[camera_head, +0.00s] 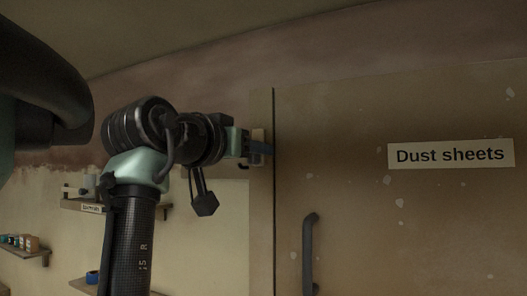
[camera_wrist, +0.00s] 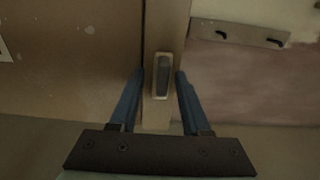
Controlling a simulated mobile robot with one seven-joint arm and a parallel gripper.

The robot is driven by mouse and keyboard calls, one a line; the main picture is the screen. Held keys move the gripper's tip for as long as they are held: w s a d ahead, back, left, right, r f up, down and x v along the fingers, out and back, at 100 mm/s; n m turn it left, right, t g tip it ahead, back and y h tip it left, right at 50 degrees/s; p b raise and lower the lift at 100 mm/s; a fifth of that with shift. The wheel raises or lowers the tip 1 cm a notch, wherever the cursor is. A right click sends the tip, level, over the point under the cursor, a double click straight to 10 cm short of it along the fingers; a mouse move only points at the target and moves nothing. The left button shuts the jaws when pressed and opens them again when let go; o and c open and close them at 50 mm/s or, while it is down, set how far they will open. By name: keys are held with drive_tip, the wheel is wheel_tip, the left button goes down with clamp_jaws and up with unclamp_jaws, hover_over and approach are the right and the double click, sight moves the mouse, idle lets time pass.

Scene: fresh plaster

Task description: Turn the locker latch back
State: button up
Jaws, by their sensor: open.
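The latch (camera_wrist: 162,76) is a small dark grey bar on a pale plate on the locker's frame edge. In the wrist view it lies lengthwise between the two blue fingers of my gripper (camera_wrist: 158,85), with a gap on each side. In the head view my gripper (camera_head: 262,148) is at the locker's left edge, by the top of the door, and hides most of the latch. The locker door (camera_head: 370,220) is brown and appears closed, with a "Dust sheets" label (camera_head: 450,153) and a dark vertical handle (camera_head: 309,255).
Left of the locker, small wall shelves (camera_head: 90,205) hold several small items. A rail with two dark hooks (camera_wrist: 240,34) is on the wall beside the locker in the wrist view.

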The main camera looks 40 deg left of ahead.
drive_tip(key=shift+s+r, duration=0.15)
drive_tip(key=shift+s, duration=0.3)
drive_tip(key=shift+c, duration=0.3)
drive_tip(key=shift+s+a, duration=0.1)
drive_tip(key=shift+s, duration=0.05)
drive_tip(key=shift+c, duration=1.1)
clamp_jaws()
